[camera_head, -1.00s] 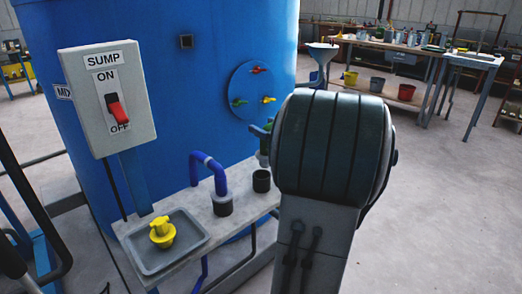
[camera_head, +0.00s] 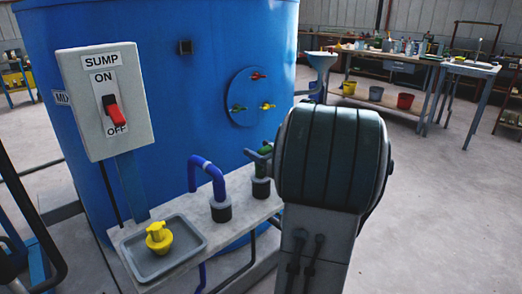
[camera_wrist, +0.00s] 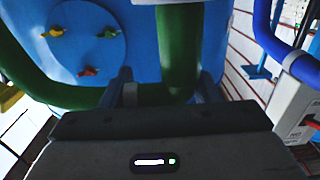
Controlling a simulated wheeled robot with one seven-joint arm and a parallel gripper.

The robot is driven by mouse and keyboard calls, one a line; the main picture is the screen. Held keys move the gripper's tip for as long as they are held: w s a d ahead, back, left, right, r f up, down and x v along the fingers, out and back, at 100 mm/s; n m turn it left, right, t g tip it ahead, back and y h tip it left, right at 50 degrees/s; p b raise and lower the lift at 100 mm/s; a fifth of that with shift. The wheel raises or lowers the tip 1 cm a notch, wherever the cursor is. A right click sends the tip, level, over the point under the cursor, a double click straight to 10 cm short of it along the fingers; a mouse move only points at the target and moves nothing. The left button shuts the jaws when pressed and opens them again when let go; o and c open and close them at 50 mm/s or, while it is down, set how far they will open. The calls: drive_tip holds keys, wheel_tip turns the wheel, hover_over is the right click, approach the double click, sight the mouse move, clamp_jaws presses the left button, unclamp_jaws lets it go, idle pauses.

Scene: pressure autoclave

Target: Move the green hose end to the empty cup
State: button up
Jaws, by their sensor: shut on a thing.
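The green hose (camera_wrist: 180,50) is held by my gripper (camera_wrist: 168,88), whose fingers are shut on it in the wrist view. In the head view the green hose end (camera_head: 262,168) points down at the mouth of a black cup (camera_head: 261,188). It looks lowered to or into that cup; how deep it sits I cannot tell. My gripper (camera_head: 262,152) is just above the cup, partly hidden by my arm. A blue hose (camera_head: 208,168) stands in the other black cup (camera_head: 221,209), to the left.
The grey ledge (camera_head: 240,222) carries both cups and a tray (camera_head: 160,262) with a yellow part (camera_head: 159,237). The sump switch box (camera_head: 105,100) and the blue tank (camera_head: 180,80) stand close by. Open floor lies to the right.

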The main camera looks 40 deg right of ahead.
drive_tip(key=shift+f, duration=0.2)
drive_tip(key=o, duration=1.6)
drive_tip(key=shift+c, duration=0.2)
drive_tip(key=shift+r, duration=0.55)
drive_tip(key=s+d+p, duration=0.1)
drive_tip(key=s+p, duration=0.1)
drive_tip(key=s, duration=1)
